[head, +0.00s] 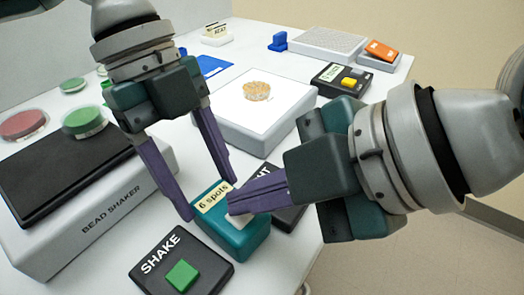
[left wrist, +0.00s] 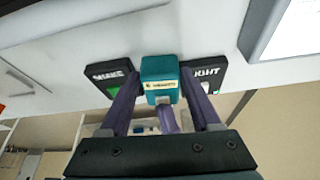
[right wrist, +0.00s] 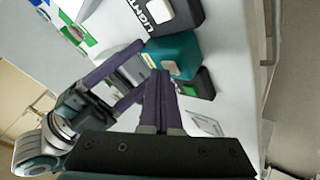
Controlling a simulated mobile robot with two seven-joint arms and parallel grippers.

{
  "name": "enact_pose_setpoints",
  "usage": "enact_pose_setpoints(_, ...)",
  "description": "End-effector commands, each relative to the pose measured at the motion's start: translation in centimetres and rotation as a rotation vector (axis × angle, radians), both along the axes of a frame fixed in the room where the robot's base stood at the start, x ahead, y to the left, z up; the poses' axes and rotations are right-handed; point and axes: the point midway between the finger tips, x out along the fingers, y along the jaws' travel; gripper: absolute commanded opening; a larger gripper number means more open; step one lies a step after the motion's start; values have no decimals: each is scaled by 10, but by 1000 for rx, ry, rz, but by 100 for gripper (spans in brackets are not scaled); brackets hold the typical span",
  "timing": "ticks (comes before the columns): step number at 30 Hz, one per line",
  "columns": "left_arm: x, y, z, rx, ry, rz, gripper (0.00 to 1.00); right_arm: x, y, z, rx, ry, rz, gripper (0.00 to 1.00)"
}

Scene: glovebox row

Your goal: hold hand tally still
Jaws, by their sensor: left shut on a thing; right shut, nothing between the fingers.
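The hand tally is a teal box (head: 235,240) with a pale label reading "6 spots", standing on the white bench near its front edge. My left gripper (head: 211,200) is shut on it, one purple finger on each side; the left wrist view shows the tally (left wrist: 160,68) between the fingers. My right gripper (head: 232,208) is shut and empty. Its fingertips are at the tally's pale button and partly hide it in the head view. The right wrist view shows the tally (right wrist: 185,50) just beyond the right fingertips; contact with the button is hard to tell.
A black SHAKE box (head: 168,250) with a green button sits left of the tally, and a black LIGHT box (head: 290,216) right of it. The bead shaker (head: 120,215) is at left. A white lit plate (head: 225,115) holds a dish of beads (head: 257,91) behind.

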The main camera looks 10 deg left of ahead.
Motion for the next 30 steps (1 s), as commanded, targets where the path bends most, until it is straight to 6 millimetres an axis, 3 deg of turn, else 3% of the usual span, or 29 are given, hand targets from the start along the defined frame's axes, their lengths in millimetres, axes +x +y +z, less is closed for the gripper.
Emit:
enact_pose_setpoints(9,0,0,0,0,0,0,5,0,0,15,-1,-1,0,0)
enact_pose_setpoints(20,0,0,0,0,0,0,5,0,0,17,0,-1,1,0)
enact_pose_setpoints(30,0,0,0,0,0,0,5,0,0,50,1,-3,0,0)
